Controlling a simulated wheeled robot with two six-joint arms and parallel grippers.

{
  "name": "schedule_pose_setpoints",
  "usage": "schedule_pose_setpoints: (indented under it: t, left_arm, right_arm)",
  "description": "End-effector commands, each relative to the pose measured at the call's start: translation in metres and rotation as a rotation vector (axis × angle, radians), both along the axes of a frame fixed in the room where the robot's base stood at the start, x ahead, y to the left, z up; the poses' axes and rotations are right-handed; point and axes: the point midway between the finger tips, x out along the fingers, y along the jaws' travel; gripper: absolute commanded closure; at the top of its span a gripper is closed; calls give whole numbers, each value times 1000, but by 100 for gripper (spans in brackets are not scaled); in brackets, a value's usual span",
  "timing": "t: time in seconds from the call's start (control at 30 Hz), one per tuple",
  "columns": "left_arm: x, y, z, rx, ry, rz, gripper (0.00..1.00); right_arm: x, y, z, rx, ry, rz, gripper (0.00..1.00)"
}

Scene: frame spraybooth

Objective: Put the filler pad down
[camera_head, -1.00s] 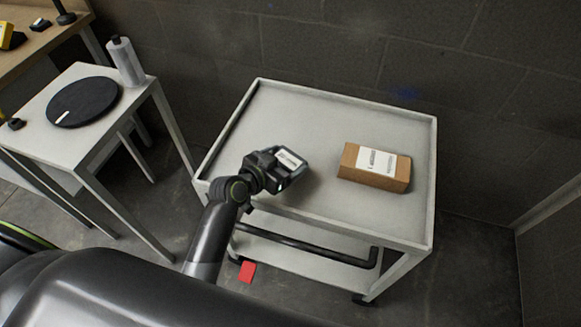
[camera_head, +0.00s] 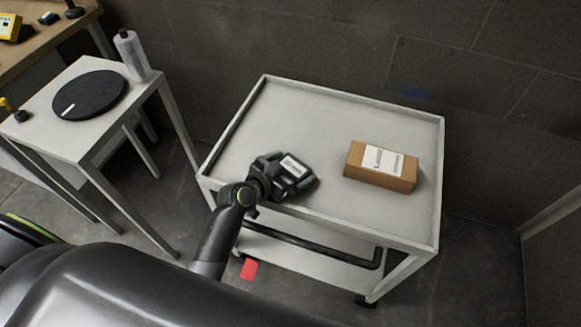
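A small dark grey block with a white label, which I take for the filler pad (camera_head: 294,167), is at the front left part of the grey trolley's top tray (camera_head: 340,117). My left gripper (camera_head: 285,175) reaches in from the lower left and has its dark fingers at the pad's sides, seemingly shut on it. The pad is over the tray surface, close to it; whether it touches cannot be told from this view. The fingers hide part of the pad. My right gripper is not in view.
A brown cardboard box (camera_head: 381,167) with a white label stands on the tray to the right. A red item (camera_head: 249,269) lies low by the trolley. The tray's back is clear.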

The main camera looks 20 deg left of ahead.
Motion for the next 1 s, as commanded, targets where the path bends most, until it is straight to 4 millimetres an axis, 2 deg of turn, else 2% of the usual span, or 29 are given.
schedule_pose_setpoints:
  t: [0.27, 0.8, 1.0]
  left_arm:
    - [-2, 1, 5, 1, 1, 1, 0]
    - [-81, 37, 39, 2, 0, 0, 0]
    - [-98, 44, 48, 0, -1, 0, 0]
  right_arm:
    - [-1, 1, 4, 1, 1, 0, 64]
    - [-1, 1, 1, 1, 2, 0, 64]
    - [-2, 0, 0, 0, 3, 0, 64]
